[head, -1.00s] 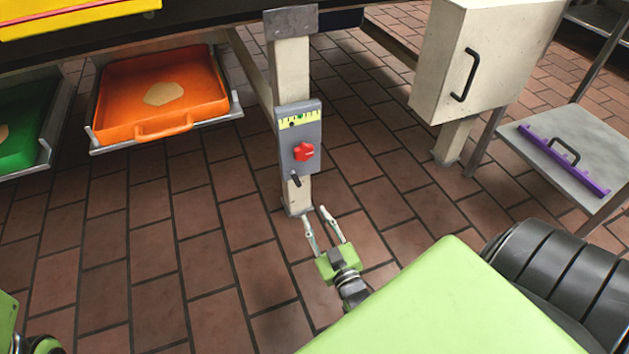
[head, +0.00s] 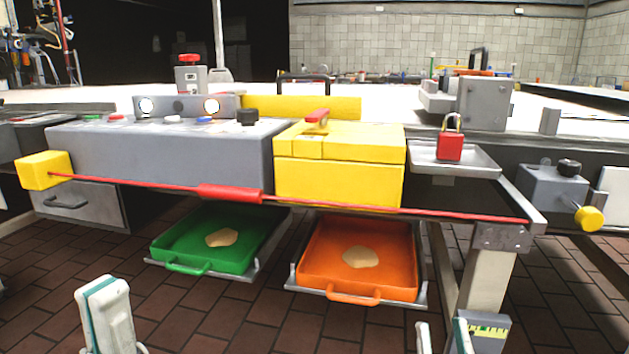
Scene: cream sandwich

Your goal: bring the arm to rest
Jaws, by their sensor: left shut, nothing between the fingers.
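My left gripper (head: 106,312) is at the lower left of the head view, its pale fingers with teal edges together and empty. It stands in front of the machine and touches nothing that I can see. My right gripper (head: 443,338) is at the bottom edge, right of the middle. Its two fingertips stand apart with nothing between them; the rest of it is cut off by the frame.
A red bar (head: 232,194) runs along the front of the grey console (head: 160,160) and yellow box (head: 340,182). A green tray (head: 168,250) and an orange tray (head: 315,272), each holding a pale flat piece, hang below. A red padlock (head: 450,147) stands at right.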

